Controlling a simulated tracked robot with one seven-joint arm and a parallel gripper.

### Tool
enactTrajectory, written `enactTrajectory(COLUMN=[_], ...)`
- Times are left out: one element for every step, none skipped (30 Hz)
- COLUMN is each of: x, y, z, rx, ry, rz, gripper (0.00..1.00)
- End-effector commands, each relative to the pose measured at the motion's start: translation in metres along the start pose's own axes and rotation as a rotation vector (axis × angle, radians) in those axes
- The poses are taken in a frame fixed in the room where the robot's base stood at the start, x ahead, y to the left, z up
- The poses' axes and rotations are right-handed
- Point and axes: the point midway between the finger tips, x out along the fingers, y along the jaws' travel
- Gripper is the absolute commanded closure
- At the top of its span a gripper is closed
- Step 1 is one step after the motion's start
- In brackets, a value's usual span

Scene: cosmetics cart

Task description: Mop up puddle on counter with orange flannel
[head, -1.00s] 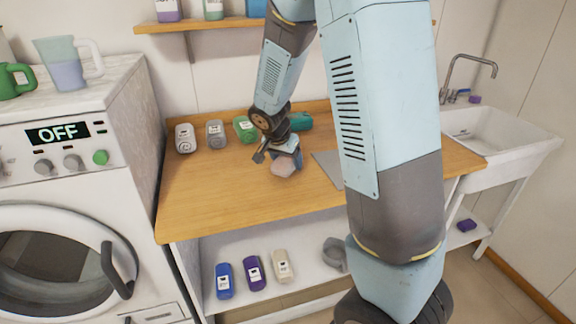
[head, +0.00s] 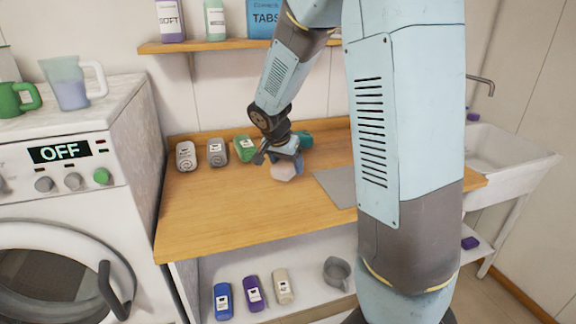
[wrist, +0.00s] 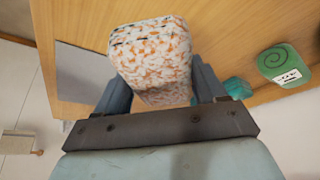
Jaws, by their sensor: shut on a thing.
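My gripper (head: 282,158) is shut on an orange-and-white mottled bundle (wrist: 152,55), which looks like the flannel. In the head view the bundle (head: 285,171) looks pale and hangs under my gripper. It is over the wooden counter (head: 225,205); I cannot tell whether it touches the wood. In the wrist view the bundle sits between the two fingers and hides the counter behind it. I cannot make out a puddle; my arm covers the counter's right part.
Rolled cloths, pale (head: 186,156), grey (head: 217,153), green (head: 245,148) and teal (head: 305,140), lie along the counter's back. A flat grey rectangle (head: 335,186) lies right of my gripper. The counter's left front is clear. A washing machine (head: 70,190) stands left, a sink (head: 500,150) right.

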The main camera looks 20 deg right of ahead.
Motion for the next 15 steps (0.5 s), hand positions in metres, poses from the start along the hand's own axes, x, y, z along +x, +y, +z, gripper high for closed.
enactTrajectory(x=[0.0, 0.0, 0.0, 0.0, 0.0, 0.0, 0.0, 0.001, 0.002, 0.003, 0.004, 0.006, 0.007, 0.009, 0.012], y=[0.0, 0.0, 0.0, 0.0, 0.0, 0.0, 0.0, 0.0, 0.0, 0.0, 0.0, 0.0, 0.0, 0.0, 0.0], z=[0.0, 0.0, 0.0, 0.0, 0.0, 0.0, 0.0, 0.0, 0.001, 0.001, 0.002, 0.003, 0.003, 0.004, 0.005], rx=[0.0, 0.0, 0.0, 0.0, 0.0, 0.0, 0.0, 0.0, 0.0, 0.0, 0.0, 0.0, 0.0, -0.001, -0.002], ry=[0.0, 0.0, 0.0, 0.0, 0.0, 0.0, 0.0, 0.0, 0.0, 0.0, 0.0, 0.0, 0.0, 0.0, 0.0], rz=[0.0, 0.0, 0.0, 0.0, 0.0, 0.0, 0.0, 0.0, 0.001, 0.001, 0.001, 0.002, 0.002, 0.002, 0.002], gripper=[0.58, 0.58, 0.58, 0.58, 0.58, 0.58, 0.58, 0.58, 0.58, 0.58, 0.58, 0.58, 0.58, 0.58, 0.58])
